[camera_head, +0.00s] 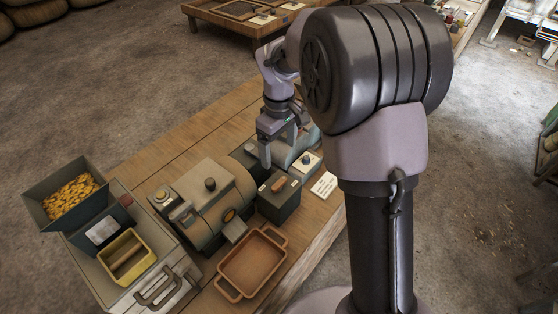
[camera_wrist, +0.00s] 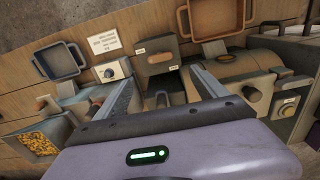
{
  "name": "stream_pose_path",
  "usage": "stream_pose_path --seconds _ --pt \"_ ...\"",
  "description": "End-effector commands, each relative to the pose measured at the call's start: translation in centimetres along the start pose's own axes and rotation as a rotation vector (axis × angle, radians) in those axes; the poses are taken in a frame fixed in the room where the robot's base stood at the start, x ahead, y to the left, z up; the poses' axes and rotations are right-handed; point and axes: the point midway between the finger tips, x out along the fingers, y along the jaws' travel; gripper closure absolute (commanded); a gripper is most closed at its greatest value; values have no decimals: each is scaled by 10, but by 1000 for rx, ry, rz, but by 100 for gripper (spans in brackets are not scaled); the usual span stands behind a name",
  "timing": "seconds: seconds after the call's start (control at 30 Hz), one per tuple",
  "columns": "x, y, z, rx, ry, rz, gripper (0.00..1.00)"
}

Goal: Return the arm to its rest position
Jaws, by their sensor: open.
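My gripper (camera_head: 266,152) hangs over the workbench, above the grey-green machine parts, with its fingers pointing down. In the wrist view its two grey fingers (camera_wrist: 164,78) stand well apart with nothing held between them. A dark box with a brown top piece (camera_head: 280,196) lies just below and to the right of the fingers in the head view. It also shows beyond the fingertips in the wrist view (camera_wrist: 157,56). The rounded grey-green machine housing (camera_head: 205,195) is to the left of my gripper. I cannot tell the exact gap between the fingertips and the parts below.
A brown tray (camera_head: 252,264) lies at the bench's front. A small control box with a blue knob (camera_head: 307,162) and a white sign (camera_head: 324,184) are at the right. Left are a yellow bin (camera_head: 127,257) and a bin of orange pieces (camera_head: 70,196). The floor at right is open.

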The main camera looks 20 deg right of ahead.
Motion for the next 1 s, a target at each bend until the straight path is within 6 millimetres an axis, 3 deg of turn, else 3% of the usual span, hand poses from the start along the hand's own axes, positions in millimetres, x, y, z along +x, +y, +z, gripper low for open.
stream_pose_path --seconds 0.03,0.2,0.73,0.87,1.0 --pt "-15 0 0 0 3 2 18" --pt "-34 0 0 1 0 -1 18" --pt "-42 -4 4 26 16 4 18" --pt "-82 -39 40 228 134 22 18" --pt "-108 -102 107 557 323 -1 18"
